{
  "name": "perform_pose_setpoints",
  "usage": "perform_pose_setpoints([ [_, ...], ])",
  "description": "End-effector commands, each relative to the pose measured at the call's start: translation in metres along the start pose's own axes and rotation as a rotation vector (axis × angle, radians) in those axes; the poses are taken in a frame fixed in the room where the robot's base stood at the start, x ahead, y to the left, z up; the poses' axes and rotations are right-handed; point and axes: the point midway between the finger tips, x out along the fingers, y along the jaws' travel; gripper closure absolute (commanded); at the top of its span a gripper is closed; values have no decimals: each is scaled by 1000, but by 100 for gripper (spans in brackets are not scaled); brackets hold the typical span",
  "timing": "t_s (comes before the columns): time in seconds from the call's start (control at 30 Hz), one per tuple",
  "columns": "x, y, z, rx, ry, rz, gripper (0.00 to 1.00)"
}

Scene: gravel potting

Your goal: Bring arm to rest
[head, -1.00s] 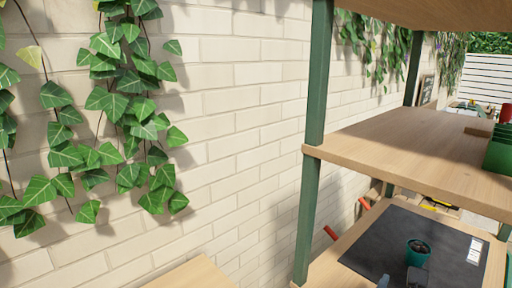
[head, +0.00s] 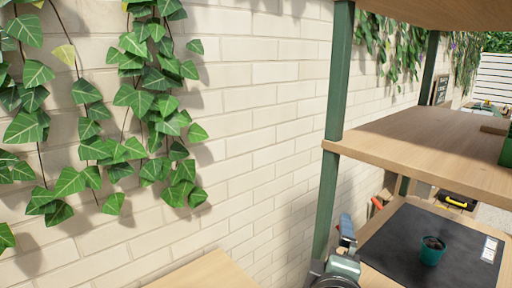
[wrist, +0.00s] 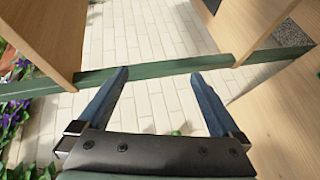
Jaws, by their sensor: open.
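My gripper (wrist: 158,76) is open in the wrist view, with its two blue fingers wide apart and nothing between them. Beyond the fingertips a green shelf post (wrist: 170,67) runs across the picture; I cannot tell whether they touch it. In the head view my gripper shows at the bottom, with a blue finger (head: 346,228) pointing up just right of the lower part of the green post (head: 333,130). The rest of the arm is mostly cut off by the lower edge.
A wooden shelf board (head: 430,138) extends right above the bench, with a green container (head: 507,152) on it. Below, a dark mat (head: 395,236) holds a teal pot (head: 432,254) with soil and a white card (head: 489,249). An ivy-hung brick wall (head: 250,120) stands left.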

Motion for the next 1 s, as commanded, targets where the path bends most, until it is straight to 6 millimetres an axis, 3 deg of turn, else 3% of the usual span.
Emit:
perform_pose_setpoints([
  [0.2, -26, 20, -60, 558, 153, 3, 0],
  [0.57, -78, 45, -136, 1389, 368, -160, 0],
  [0.6, -89, 83, -136, 1387, 436, -92, 0],
  [0.8, -156, 207, -140, 1400, 738, 165, 0],
  [0.9, -196, 257, -137, 1396, 877, 286, 0],
  [1.0, -230, 290, -133, 1388, 985, 382, 0],
])
